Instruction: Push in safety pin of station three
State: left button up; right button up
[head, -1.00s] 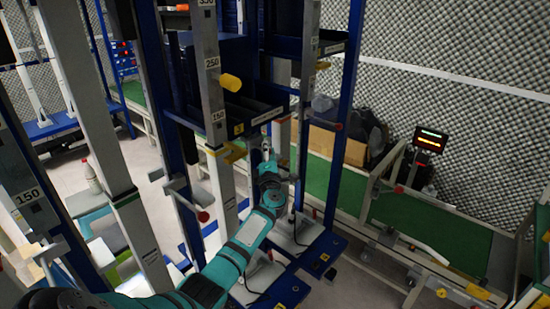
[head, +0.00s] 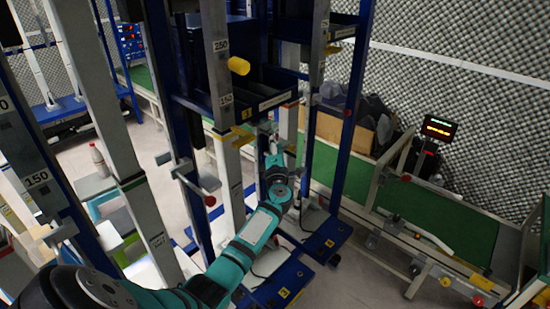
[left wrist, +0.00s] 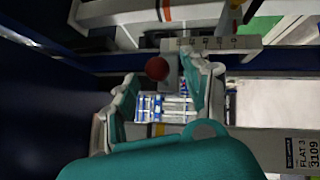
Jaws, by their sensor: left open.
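My left gripper (left wrist: 165,88) is open in the left wrist view, its two fingers apart. A red ball knob (left wrist: 157,68) shows between and just beyond the fingertips; I cannot tell whether they touch it. A pale post beside it carries a label reading FLAT 3 (left wrist: 305,155). In the head view my left arm reaches under the blue shelf, and its gripper (head: 269,132) is small and partly hidden there. I cannot tell which part is the safety pin. My right gripper is not in view.
Grey uprights and blue frames stand close around my arm. A lever with a red ball (head: 209,200) projects left of it. A green conveyor (head: 440,222) with a lit display (head: 439,128) lies at right. A bottle (head: 98,158) stands at left.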

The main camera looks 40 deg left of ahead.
pick_arm(q)
jog(key=v, duration=0.9)
jog(key=shift+a, duration=0.1)
